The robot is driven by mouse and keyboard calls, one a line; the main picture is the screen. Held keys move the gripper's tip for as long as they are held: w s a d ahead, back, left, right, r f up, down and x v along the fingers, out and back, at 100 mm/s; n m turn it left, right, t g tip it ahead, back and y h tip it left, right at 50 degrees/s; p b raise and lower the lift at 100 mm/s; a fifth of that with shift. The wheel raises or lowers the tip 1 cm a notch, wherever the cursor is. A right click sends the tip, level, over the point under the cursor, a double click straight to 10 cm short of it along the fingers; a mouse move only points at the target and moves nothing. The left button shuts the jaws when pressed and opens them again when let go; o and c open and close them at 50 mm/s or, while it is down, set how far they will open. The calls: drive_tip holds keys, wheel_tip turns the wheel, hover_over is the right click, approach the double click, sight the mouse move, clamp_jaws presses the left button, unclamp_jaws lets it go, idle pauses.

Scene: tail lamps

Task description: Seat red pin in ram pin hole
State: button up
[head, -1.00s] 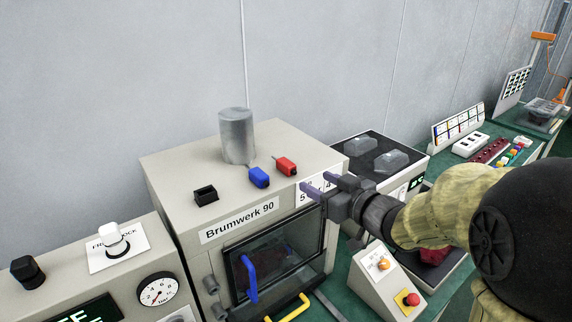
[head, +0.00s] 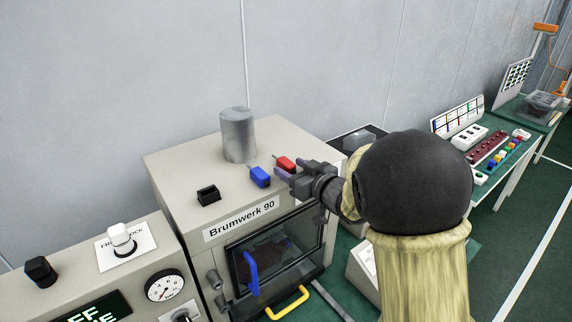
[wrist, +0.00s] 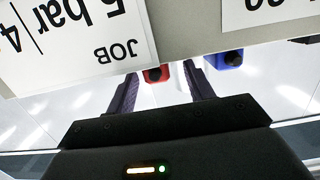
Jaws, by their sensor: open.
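The red pin (head: 285,162) lies on top of the beige Brumwerk 90 machine, right of the blue pin (head: 260,177). My gripper (head: 285,177) is open and empty near the machine's top right edge, close in front of both pins. In the wrist view the red end of the red pin (wrist: 153,74) shows between the two fingers, nearer the left finger. The blue pin (wrist: 228,60) shows outside the right finger. The gripper does not visibly touch either pin. I cannot make out a ram pin hole in these views.
A grey cylinder (head: 238,135) stands behind the pins on the machine top. A small black open box (head: 208,194) sits to their left. The machine front has a window door with a blue handle (head: 250,275). A job card (wrist: 85,35) hangs close in the wrist view.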

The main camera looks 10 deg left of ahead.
sight(284, 159)
drive_tip(key=p+x, duration=0.3)
drive_tip(key=x, duration=0.1)
drive_tip(key=shift+w+r, duration=0.1)
drive_tip(key=shift+w, duration=0.1)
drive_tip(key=shift+w+a+p, duration=0.35)
drive_tip(key=shift+a, duration=0.05)
drive_tip(key=c, duration=1.1)
wheel_tip(284, 159, up, 10)
drive_tip(key=b, duration=0.2)
drive_tip(key=shift+b, duration=0.3)
